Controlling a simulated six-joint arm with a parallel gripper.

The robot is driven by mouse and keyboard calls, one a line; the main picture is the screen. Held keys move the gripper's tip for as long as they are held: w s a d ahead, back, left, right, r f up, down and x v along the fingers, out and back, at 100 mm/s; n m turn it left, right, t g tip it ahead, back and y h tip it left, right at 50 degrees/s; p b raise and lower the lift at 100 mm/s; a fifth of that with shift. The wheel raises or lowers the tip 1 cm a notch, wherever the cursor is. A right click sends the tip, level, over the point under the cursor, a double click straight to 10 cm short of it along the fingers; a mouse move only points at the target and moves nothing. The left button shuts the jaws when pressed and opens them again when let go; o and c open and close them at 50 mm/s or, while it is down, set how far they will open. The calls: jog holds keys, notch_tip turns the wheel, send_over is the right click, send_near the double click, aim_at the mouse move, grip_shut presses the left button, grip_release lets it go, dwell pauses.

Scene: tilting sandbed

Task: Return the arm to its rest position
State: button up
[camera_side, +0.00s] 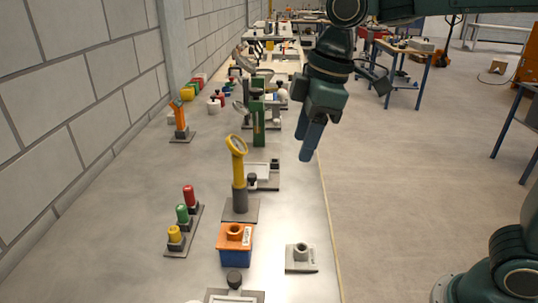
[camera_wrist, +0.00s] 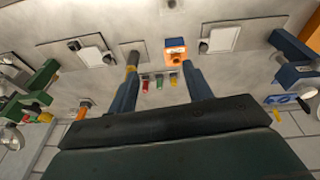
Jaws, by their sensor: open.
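My gripper (camera_side: 311,143) hangs in the air with its fingers pointing down, near the right edge of the bench. It is beyond the yellow-headed post (camera_side: 239,170) in the side view. In the wrist view my gripper (camera_wrist: 163,74) shows two blue fingers spread apart, with nothing held between them. The bench top and small fixtures show below and between the fingers. No marked rest position is visible.
The long bench (camera_side: 292,205) runs along a block wall (camera_side: 70,110). An orange-and-blue box (camera_side: 235,243), red, green and yellow pegs (camera_side: 182,214), a green stand (camera_side: 258,120) and an orange device (camera_side: 180,119) stand on it. The floor (camera_side: 410,170) right of the bench is mostly clear.

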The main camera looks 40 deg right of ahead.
jog(key=s+d+f+m+t, duration=0.1)
jog(key=s+d+f+m, duration=0.1)
jog(key=s+d+m, duration=0.3)
jog(key=s+d+f+m+t+h, duration=0.1)
jog(key=s+d+m, duration=0.4)
jog(key=s, duration=0.7)
jog(key=shift+d+f+t, duration=0.35)
jog(key=shift+d+t, duration=0.35)
jog(key=shift+d, duration=0.45)
